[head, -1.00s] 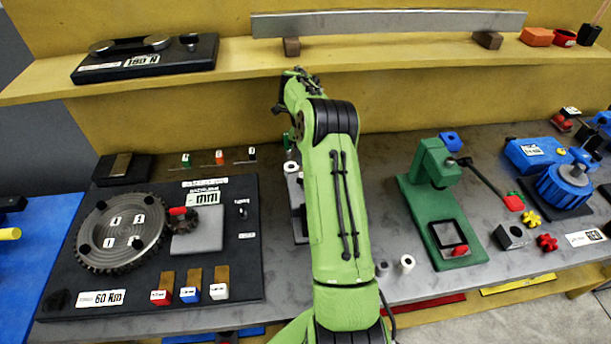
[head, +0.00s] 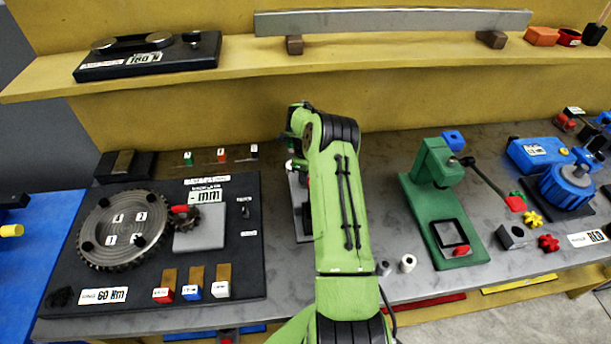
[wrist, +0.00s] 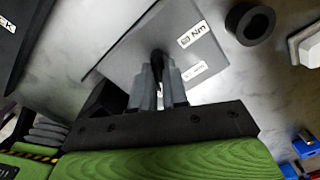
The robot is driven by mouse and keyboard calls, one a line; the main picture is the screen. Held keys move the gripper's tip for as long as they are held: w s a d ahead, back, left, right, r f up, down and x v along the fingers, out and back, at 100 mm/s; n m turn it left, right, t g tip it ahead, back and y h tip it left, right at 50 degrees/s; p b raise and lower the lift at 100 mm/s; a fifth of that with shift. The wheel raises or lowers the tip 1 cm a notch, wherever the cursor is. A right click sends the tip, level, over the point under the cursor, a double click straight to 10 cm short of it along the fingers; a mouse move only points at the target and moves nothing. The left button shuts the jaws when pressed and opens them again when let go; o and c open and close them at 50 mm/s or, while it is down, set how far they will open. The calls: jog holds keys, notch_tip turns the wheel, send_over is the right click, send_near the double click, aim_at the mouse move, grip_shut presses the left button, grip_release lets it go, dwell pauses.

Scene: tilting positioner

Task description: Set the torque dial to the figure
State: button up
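In the wrist view a grey plate (wrist: 135,52) lies below my gripper (wrist: 160,70), with a white "Nm" label (wrist: 194,35) and a smaller label (wrist: 194,71) on it. A small black upright part (wrist: 157,58), perhaps the dial's knob, shows at my fingertips. The fingers are close together around or just in front of it; I cannot tell whether they grip it. In the head view my arm covers the gripper, and only part of the grey plate (head: 298,205) shows to its left. A card reading "60 Nm" (head: 103,296) is on the black gear board (head: 235,275).
The gear board with its toothed disc (head: 122,228) is left of my arm. A green press (head: 436,210) and a blue machine (head: 548,170) are to the right. A black ring (wrist: 250,22) lies beside the plate. A shelf (head: 380,58) runs behind.

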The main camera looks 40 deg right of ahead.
grip_shut()
